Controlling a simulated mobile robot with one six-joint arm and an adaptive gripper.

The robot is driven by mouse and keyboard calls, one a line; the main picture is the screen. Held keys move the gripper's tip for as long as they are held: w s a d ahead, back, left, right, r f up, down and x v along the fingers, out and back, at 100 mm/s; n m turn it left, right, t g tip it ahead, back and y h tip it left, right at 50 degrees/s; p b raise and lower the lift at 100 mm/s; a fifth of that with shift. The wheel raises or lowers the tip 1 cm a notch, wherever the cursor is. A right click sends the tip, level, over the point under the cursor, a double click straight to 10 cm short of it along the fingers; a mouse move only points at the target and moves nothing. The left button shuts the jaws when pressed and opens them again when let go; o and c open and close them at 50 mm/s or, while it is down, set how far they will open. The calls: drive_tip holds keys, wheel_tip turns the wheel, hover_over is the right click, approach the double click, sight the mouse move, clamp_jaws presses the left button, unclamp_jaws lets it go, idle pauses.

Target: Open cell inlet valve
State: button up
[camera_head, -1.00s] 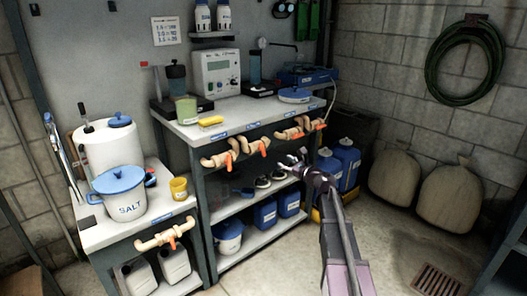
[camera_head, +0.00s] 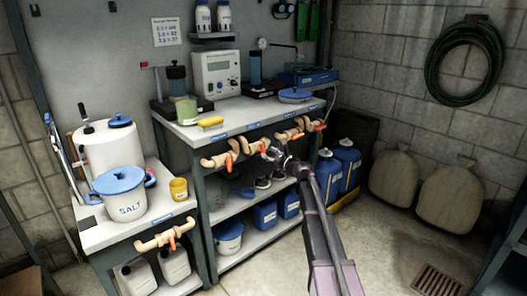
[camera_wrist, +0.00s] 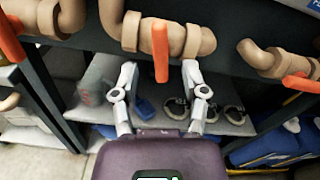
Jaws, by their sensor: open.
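Several beige pipe valves with orange lever handles line the front edge of the main bench. The labels are too small to read, so I cannot tell which is the cell inlet valve. In the wrist view, the middle valve (camera_wrist: 168,36) has its orange handle (camera_wrist: 161,52) pointing down, across the pipe. My gripper (camera_wrist: 159,70) is open, with one fingertip on each side of that handle's lower end, apart from it in the picture. In the head view, my gripper (camera_head: 272,156) is just below the bench edge by the valves (camera_head: 221,159), and partly hides one.
Another valve (camera_head: 165,238) is on the lower left bench. Salt bucket (camera_head: 126,203) and yellow cup (camera_head: 179,188) stand there. Below the main bench is a shelf (camera_head: 236,203) with containers. Blue jugs (camera_head: 347,160) stand to the right. The floor in front is clear.

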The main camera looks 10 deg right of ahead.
sight(264, 150)
drive_tip(key=shift+x, duration=2)
clamp_jaws()
